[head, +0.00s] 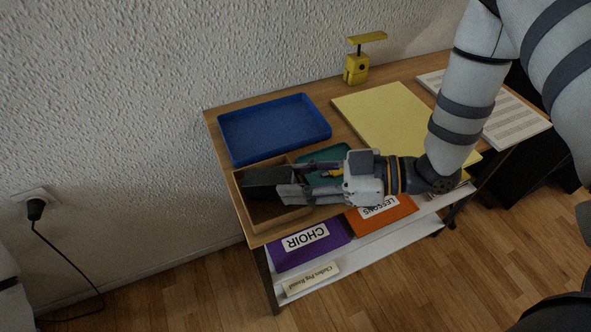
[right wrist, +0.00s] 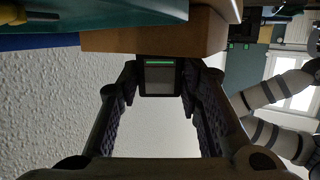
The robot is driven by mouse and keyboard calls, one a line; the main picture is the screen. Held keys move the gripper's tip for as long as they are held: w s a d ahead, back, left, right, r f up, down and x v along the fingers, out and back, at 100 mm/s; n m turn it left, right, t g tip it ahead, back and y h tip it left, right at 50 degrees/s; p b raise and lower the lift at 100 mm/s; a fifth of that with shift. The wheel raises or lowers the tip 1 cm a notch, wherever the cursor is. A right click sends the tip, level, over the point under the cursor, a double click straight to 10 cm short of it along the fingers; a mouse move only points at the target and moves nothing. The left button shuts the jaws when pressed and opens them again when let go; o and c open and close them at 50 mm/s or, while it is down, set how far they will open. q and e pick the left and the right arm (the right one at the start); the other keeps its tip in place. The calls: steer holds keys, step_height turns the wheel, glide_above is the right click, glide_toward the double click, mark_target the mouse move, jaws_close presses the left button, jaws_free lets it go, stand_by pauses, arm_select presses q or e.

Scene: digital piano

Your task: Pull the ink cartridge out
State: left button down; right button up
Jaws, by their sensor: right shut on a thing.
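The ink cartridge (head: 268,177) is a black block over the open wooden box (head: 240,209) at the desk's front left corner. In the right wrist view the cartridge (right wrist: 160,76) shows a grey face and a green strip. My right gripper (head: 284,181) reaches in from the right, its fingers shut on the cartridge; they also flank it in the right wrist view (right wrist: 164,85). Whether the cartridge still touches the box is hard to tell. The left gripper is not in view.
A blue tray (head: 275,128) lies behind the box. A teal thing (head: 323,155) with something yellow on it is partly hidden by my gripper. A yellow sheet (head: 385,112), a yellow stand (head: 357,68) and music paper (head: 507,120) are farther right. Folders (head: 310,246) lie on the shelf below.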

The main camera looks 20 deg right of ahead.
steer(key=shift+r, duration=0.1)
steer(key=o, duration=1.2)
steer(key=shift+o, duration=0.2)
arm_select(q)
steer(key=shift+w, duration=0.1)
arm_select(e)
steer(key=shift+p+v, duration=0.35)
steer(key=shift+v, duration=0.6)
steer(key=shift+p+v, duration=0.4)
steer(key=shift+v, duration=1)
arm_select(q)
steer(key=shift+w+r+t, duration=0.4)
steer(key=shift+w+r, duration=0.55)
arm_select(e)
steer(key=shift+d, duration=0.15)
steer(key=shift+d, duration=0.1)
